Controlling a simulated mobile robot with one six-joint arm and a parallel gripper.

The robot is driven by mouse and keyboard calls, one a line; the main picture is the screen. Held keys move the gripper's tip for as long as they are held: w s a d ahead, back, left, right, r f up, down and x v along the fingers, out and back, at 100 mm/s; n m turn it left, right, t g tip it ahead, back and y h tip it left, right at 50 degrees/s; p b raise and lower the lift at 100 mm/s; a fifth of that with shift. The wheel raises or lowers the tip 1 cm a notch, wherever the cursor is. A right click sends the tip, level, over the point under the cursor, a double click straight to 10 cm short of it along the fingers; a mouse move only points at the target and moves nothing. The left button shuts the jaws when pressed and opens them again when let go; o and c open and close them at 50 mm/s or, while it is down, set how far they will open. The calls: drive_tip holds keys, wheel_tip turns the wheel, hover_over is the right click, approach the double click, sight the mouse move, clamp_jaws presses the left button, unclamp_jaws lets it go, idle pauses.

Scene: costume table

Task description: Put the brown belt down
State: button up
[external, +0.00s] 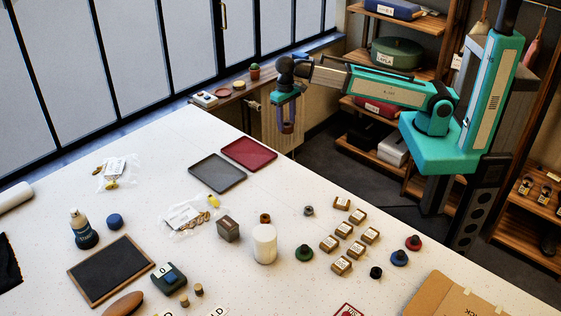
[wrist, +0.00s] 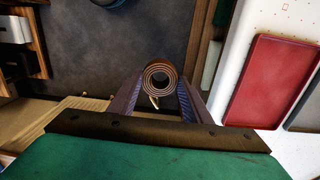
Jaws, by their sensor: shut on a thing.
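The brown belt (wrist: 160,69) is rolled into a tight coil, seen end-on in the wrist view. My gripper (wrist: 160,84) is shut on it, with one finger on each side of the coil. In the external view my gripper (external: 287,128) hangs fingers-down past the far edge of the white table (external: 330,205). It is held above the floor side, not over the tabletop. The belt is too small to make out clearly between the fingers there.
A red tray (external: 249,153) and a grey tray (external: 217,173) lie at the table's far edge, nearest my gripper. Small boxes (external: 343,203), a white cylinder (external: 264,244) and a slate (external: 110,270) stand or lie nearer. Wooden shelves (external: 401,84) rise behind.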

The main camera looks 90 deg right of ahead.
drive_tip(key=shift+w+d+f, duration=0.1)
drive_tip(key=shift+w+d, duration=0.05)
drive_tip(key=shift+d, duration=0.35)
drive_tip(key=shift+w+d+f, duration=0.1)
drive_tip(key=shift+d, duration=0.35)
drive_tip(key=shift+w+d+n, duration=0.25)
drive_tip(key=shift+n, duration=0.25)
drive_tip(key=shift+w+n, duration=0.25)
drive_tip(key=shift+n, duration=0.4)
drive_tip(key=shift+w+n, duration=0.25)
drive_tip(key=shift+n, duration=0.4)
drive_tip(key=a+n, duration=0.7)
drive_tip(key=n, duration=0.4)
drive_tip(key=shift+n, duration=0.3)
